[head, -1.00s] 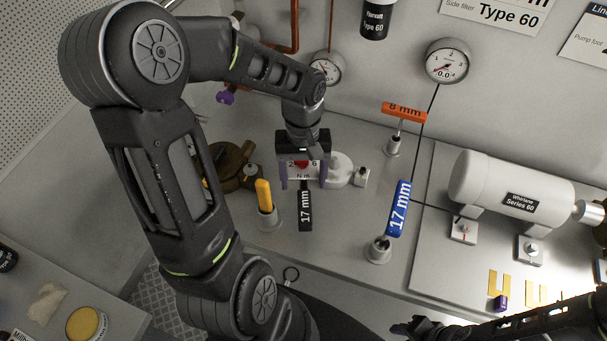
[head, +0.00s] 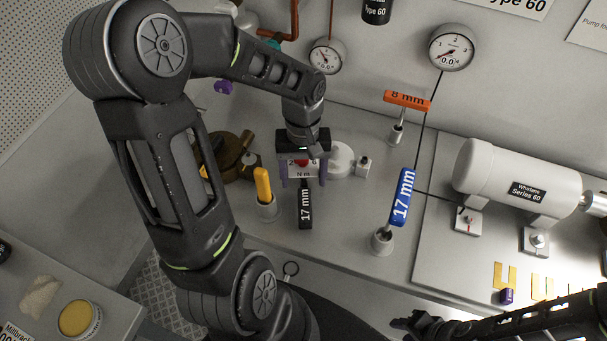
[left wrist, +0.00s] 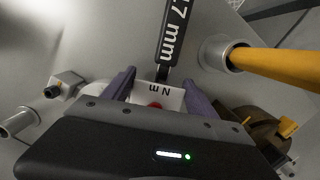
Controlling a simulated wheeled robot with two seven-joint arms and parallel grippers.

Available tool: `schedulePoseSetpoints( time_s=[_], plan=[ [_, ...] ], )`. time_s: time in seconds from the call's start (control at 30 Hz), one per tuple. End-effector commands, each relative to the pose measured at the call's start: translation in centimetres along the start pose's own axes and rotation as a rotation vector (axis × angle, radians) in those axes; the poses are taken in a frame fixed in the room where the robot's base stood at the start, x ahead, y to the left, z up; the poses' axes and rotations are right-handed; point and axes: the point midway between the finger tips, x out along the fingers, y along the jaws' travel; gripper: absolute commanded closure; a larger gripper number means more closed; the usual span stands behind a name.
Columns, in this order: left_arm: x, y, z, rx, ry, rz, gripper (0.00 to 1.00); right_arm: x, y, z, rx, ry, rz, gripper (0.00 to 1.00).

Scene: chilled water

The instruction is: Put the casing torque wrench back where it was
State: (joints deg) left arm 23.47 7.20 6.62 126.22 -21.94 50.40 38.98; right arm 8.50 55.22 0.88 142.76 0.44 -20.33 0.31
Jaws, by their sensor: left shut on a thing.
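The torque wrench has a white dial head (head: 303,163) marked N m with a red spot, and a black handle (head: 306,205) labelled 17 mm. My left gripper (head: 303,180) is shut on the dial head, with a purple finger on each side. The handle points toward the front of the bench. In the left wrist view the dial (left wrist: 158,97) sits between the fingers and the black handle (left wrist: 173,40) runs up out of frame. Whether the wrench touches the bench is unclear. My right gripper (head: 412,325) is at the lower right, its jaws hard to read.
A yellow handle (head: 263,185) stands in a grey socket (head: 267,209) left of the wrench. A blue 17 mm tool (head: 402,196) and an orange 8 mm tool (head: 407,100) stand in sockets to the right. A brown valve-like part (head: 230,160) and a white round part (head: 341,158) are close by.

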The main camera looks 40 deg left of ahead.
Motion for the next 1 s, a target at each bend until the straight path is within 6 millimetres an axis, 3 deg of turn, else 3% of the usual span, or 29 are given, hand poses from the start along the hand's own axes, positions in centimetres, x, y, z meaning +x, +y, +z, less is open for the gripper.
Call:
schedulePoseSetpoints(
  time_s=[0.57,0.6,0.87,1.0],
  plan=[
    [1.2,0.0,-0.2,0.001,0.001,0.000,1.00,1.0,0.4,0.0,0.000,0.000,0.000,0.64],
    [1.1,0.0,-0.2,0.000,0.001,0.000,0.30,0.9,0.3,0.0,0.000,0.000,0.000,0.64],
    [1.1,0.0,-0.2,0.000,0.000,0.000,0.08,0.9,0.3,0.0,0.000,0.000,0.000,0.64],
    [1.1,0.0,-0.1,0.000,0.000,0.000,0.07,0.9,0.3,0.0,0.000,0.000,0.000,0.64]
  ],
)
